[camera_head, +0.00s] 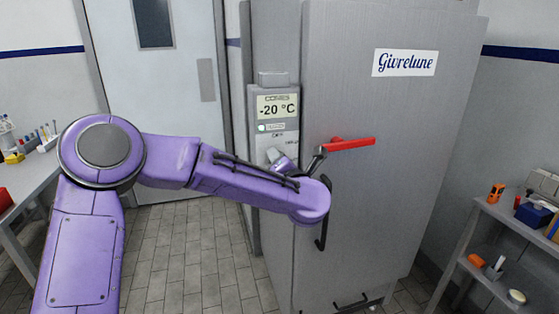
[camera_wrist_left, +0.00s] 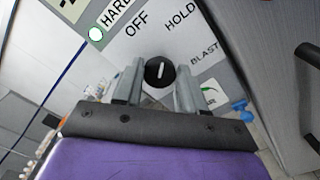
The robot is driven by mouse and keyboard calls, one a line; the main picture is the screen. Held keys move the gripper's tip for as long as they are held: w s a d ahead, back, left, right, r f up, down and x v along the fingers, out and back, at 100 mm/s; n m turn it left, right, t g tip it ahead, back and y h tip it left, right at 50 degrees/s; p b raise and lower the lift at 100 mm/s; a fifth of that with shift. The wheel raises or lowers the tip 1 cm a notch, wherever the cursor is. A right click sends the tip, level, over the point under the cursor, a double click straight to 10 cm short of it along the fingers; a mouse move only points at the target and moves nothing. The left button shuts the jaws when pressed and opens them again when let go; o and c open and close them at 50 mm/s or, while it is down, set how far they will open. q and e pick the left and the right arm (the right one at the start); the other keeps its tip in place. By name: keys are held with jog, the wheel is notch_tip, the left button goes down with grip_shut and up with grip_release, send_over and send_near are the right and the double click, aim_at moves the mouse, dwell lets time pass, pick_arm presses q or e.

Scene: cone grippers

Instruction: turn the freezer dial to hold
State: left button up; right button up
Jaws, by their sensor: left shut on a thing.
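The black round dial (camera_wrist_left: 160,72) with a white pointer line sits on the freezer's light panel, with the labels OFF, HOLD and BLAST around it in the left wrist view. The pointer line runs roughly upward in that view, toward the OFF and HOLD side; I cannot tell exactly which label it meets. My left gripper (camera_wrist_left: 157,80) is shut on the dial, one finger on each side. In the head view my left gripper (camera_head: 277,159) is at the lower part of the control panel (camera_head: 279,108), and the dial is hidden there. My right gripper is not in view.
The grey freezer (camera_head: 400,150) has a "-20 °C" display (camera_head: 277,106), a red-gripped lever (camera_head: 350,144) and a black door handle (camera_head: 324,235) close to my left arm. A side table (camera_head: 500,215) stands right, a bench (camera_head: 28,180) left. The tiled floor between is clear.

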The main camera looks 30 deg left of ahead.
pick_arm(q)
jog(key=shift+m, duration=0.9)
jog(key=shift+f, duration=0.1)
jog(key=o, duration=1)
jog(key=shift+d, duration=0.1)
jog(key=b+v, duration=0.3)
jog(key=v, duration=0.7)
jog(key=shift+s+d, duration=0.1)
jog(key=shift+d, duration=0.05)
